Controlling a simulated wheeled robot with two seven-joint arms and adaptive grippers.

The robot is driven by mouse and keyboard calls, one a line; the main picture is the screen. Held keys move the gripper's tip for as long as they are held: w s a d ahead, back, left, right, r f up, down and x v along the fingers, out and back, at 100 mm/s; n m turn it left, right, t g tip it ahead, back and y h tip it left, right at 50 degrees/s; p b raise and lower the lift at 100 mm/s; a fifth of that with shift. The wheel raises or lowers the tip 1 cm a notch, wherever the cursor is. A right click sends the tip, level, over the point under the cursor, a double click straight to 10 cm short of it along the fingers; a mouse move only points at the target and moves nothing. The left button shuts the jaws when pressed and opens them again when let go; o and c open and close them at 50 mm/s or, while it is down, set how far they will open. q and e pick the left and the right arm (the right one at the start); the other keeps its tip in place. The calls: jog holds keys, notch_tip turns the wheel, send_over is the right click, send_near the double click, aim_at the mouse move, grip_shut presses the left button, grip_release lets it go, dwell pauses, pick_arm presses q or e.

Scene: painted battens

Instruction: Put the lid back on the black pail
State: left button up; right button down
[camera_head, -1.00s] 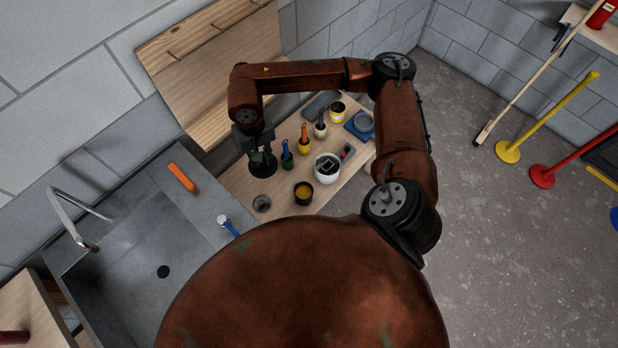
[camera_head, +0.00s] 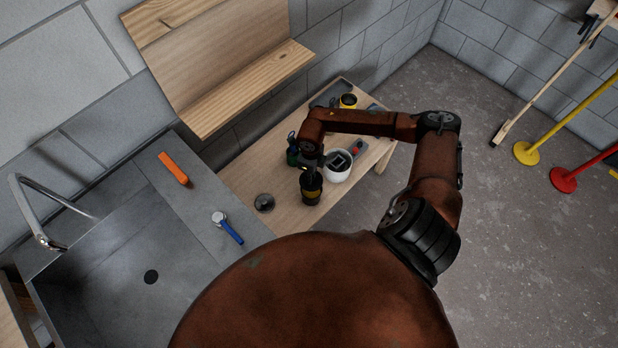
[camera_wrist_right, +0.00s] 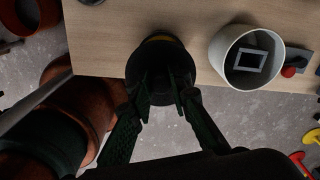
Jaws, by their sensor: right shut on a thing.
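My right gripper (camera_head: 311,170) reaches down over the worktable and is shut on the dark round lid (camera_head: 311,181). The lid is at the top of the black pail (camera_head: 312,195), which stands near the table's front edge with some yellow showing. In the right wrist view the lid (camera_wrist_right: 160,62) fills the space ahead of the fingertips (camera_wrist_right: 163,90) and hides most of the pail. A thin yellow strip shows past its far edge. I cannot tell whether the lid is seated or just above the rim. My left gripper is not in view.
A white pail (camera_head: 337,172) stands close on the right of the black pail. A grey round item (camera_head: 264,203) lies to its left. An orange block (camera_head: 173,168) and a blue-handled tool (camera_head: 228,228) lie by the sink.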

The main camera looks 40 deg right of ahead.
jog(key=shift+d+f+m, duration=0.2)
jog(key=shift+f+m, duration=0.1)
jog(key=shift+f, duration=0.25)
pick_arm(q)
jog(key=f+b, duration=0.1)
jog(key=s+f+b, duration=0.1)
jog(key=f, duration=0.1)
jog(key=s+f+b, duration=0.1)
jog(key=b, duration=0.1)
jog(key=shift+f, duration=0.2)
pick_arm(e)
notch_tip(320, 180, down, 6)
jog(key=shift+r, duration=0.1)
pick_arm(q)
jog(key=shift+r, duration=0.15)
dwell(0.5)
pick_arm(e)
jog(key=shift+a, duration=0.1)
dwell(0.5)
dwell(0.8)
jog(key=c, duration=1.7)
grip_release()
jog(key=shift+c, duration=0.2)
